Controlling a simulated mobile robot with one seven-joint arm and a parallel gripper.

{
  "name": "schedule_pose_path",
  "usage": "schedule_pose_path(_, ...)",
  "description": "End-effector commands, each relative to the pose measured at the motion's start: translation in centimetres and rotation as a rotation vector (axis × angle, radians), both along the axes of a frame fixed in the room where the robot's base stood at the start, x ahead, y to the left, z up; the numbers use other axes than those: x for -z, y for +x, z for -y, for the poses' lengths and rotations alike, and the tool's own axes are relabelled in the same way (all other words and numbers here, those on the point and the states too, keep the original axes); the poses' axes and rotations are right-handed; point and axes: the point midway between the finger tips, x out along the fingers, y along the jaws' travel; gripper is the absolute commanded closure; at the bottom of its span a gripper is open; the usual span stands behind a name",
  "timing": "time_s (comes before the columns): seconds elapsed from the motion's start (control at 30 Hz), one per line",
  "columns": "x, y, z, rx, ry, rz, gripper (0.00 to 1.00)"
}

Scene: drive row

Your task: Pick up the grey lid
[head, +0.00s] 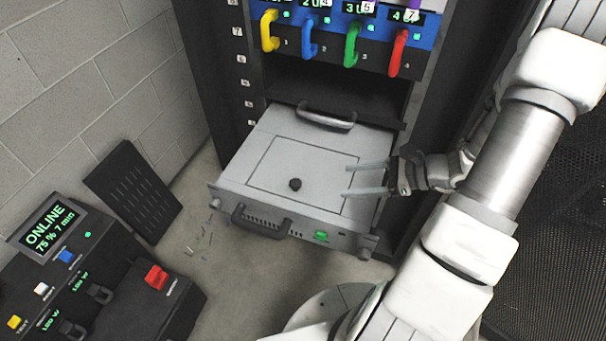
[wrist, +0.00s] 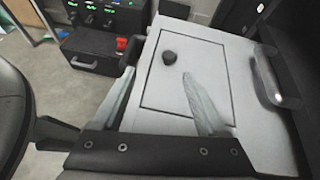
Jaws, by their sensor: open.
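The grey lid (head: 318,165) is a flat rectangular panel outlined in the top of a pulled-out grey rack unit (head: 255,162). A small dark knob (head: 295,184) stands up from the lid. My gripper (head: 350,179) is open and empty, to the right of the knob, with its fingers pointing left over the lid. In the wrist view the lid (wrist: 205,75) and its knob (wrist: 169,57) lie beyond the fingertips, and one finger (wrist: 203,105) covers part of the lid. Whether the fingers touch the lid cannot be told.
A black console (head: 110,265) stands at lower left, and a dark slotted panel (head: 133,190) leans on the wall. Small scraps lie on the floor.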

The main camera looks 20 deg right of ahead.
Motion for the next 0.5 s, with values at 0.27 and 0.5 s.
schedule_pose_path(0.27,2.8,0.9,0.9,0.126,0.102,-0.018,0.25)
schedule_pose_path(0.5,4.7,3.3,-2.7,0.122,0.102,-0.018,0.25)
